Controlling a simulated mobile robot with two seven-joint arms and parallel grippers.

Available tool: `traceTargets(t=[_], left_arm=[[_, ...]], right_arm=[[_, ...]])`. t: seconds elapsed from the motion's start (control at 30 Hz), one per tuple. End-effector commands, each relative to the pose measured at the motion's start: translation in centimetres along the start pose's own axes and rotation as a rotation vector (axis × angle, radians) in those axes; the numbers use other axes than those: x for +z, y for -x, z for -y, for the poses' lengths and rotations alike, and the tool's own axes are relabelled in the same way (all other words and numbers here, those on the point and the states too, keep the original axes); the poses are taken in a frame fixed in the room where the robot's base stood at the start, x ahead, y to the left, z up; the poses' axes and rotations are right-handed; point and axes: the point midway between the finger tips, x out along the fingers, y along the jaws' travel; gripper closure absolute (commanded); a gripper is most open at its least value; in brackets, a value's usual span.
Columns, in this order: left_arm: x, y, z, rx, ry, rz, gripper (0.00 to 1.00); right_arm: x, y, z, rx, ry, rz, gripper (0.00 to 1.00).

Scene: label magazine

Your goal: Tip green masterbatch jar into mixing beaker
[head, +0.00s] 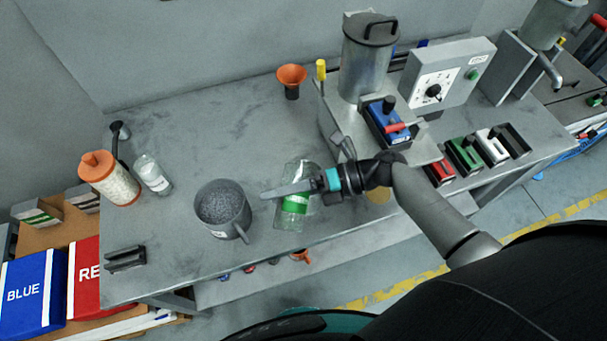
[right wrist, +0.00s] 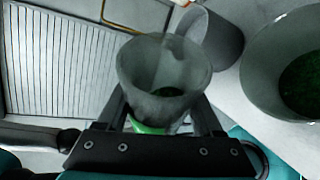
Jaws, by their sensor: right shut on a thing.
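The clear jar with a green label (head: 294,204) is held in my right gripper (head: 290,189), whose fingers close around its side. In the right wrist view the jar's open mouth (right wrist: 165,75) faces the camera, with a small dark patch low inside. I cannot tell whether its base touches the table. The grey mixing beaker (head: 231,224) stands upright just left of the gripper, apart from the jar. Its granules look grey in the head view. A large vessel (right wrist: 262,75) with dark green contents shows at the right wrist view's right edge. My left gripper is not in view.
An orange-lidded jar (head: 110,180) and a clear jar (head: 152,174) stand at the left. An orange funnel (head: 291,80) is at the back. A metal hopper machine (head: 368,65) stands behind my right arm.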

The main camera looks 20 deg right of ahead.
Motion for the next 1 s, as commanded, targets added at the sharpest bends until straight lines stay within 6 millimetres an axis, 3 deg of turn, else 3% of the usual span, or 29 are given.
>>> traceTargets(t=[1.0], left_arm=[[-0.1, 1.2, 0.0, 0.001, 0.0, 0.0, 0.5]], right_arm=[[0.4, 0.2, -0.5, 0.036, -0.076, -0.015, 0.97]])
